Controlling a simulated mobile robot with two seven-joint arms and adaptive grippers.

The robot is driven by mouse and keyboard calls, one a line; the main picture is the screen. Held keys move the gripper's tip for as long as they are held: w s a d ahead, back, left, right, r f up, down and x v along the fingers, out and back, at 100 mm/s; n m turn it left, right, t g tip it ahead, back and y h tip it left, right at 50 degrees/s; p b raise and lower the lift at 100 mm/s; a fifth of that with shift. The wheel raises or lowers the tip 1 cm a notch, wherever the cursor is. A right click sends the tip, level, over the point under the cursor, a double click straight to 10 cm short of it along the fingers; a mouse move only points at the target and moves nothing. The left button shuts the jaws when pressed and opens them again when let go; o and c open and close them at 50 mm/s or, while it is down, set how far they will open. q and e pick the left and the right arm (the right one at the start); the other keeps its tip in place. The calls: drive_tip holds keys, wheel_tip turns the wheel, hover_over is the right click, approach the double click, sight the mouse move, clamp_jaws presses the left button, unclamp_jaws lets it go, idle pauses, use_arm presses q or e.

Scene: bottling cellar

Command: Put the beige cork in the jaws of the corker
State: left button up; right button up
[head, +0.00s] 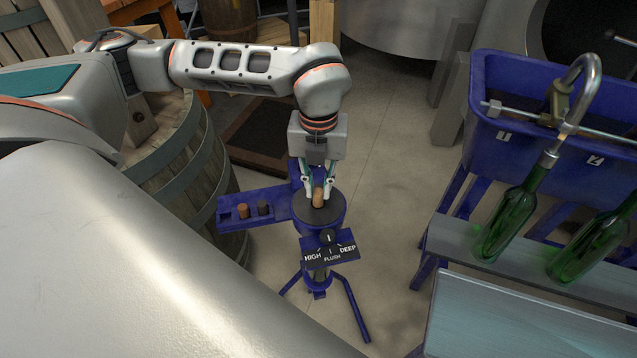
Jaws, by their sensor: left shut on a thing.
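The corker (323,224) is a blue stand with a round dark top and splayed legs, in the middle of the head view. The beige cork (318,197) is upright between the fingertips of my left gripper (318,190), which is shut on it. The gripper points down over the corker's dark round top. The cork's lower end is at or just above the middle of that top; I cannot tell whether it is inside the jaws, whose opening is hidden. My right gripper is not in view.
A blue side tray (231,215) left of the corker holds a brown cork (242,211) and a dark cork (263,208). A wooden barrel (190,160) stands at the left. A blue filler trough (540,100) and green bottles (507,222) on a bench are at the right.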

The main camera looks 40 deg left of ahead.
use_arm(q)
drive_tip(key=shift+s+f, duration=0.1)
drive_tip(key=shift+f, duration=0.35)
drive_tip(key=shift+s+f+b, duration=0.25)
drive_tip(key=shift+f+b, duration=0.05)
drive_tip(key=o, duration=0.5)
drive_tip(key=shift+o, duration=1.2)
wheel_tip(320, 180, up, 13)
drive_tip(key=shift+w, duration=0.3)
drive_tip(key=shift+d, duration=0.1)
